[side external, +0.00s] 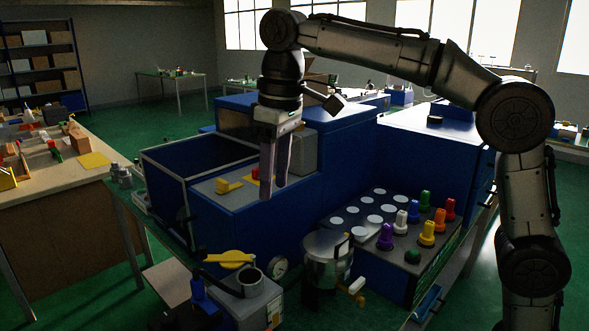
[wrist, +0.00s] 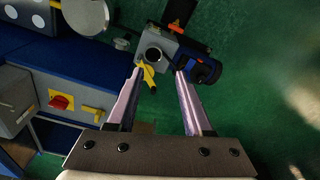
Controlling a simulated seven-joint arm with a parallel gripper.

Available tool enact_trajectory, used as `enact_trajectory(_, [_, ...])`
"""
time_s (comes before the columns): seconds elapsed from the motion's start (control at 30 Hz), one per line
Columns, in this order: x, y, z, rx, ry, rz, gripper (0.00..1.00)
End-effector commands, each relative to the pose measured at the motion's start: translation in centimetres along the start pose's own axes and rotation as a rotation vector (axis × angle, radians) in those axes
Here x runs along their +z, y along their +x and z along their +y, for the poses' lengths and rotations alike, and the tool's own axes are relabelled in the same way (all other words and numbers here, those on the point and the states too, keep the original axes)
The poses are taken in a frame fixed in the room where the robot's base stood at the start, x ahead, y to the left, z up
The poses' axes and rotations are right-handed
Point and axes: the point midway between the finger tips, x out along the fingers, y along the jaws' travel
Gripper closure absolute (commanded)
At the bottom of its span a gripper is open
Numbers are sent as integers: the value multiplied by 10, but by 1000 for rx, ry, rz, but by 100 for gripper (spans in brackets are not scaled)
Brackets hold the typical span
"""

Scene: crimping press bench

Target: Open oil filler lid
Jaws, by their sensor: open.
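A yellow disc-shaped piece with a tab (side external: 230,258), which looks like the oil filler lid, sits above a small grey unit at the front. A dark round neck (side external: 249,281) stands beside it on that unit; I cannot tell whether its mouth is covered. In the wrist view the yellow piece (wrist: 147,74) shows narrow, beside the grey unit's round dark opening (wrist: 153,54). My gripper (side external: 274,192) is open and empty, fingers pointing down, well above and behind the unit. In the wrist view the unit lies beyond and between the fingertips (wrist: 158,72).
The blue press (side external: 260,222) stands behind the unit, with a yellow-and-red switch (side external: 229,185). A metal cylinder (side external: 326,265) and a gauge (side external: 279,267) stand to the unit's right. Coloured knobs (side external: 427,232) line a panel further right. A wooden bench (side external: 50,200) is at left.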

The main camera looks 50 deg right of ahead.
Motion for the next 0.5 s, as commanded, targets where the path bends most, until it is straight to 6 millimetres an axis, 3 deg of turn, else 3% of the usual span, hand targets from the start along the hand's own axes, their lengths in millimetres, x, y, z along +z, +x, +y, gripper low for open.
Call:
enact_trajectory(0.2, [22,-13,11,4,28,26,49])
enact_trajectory(0.5, [28,-16,14,5,36,34,49])
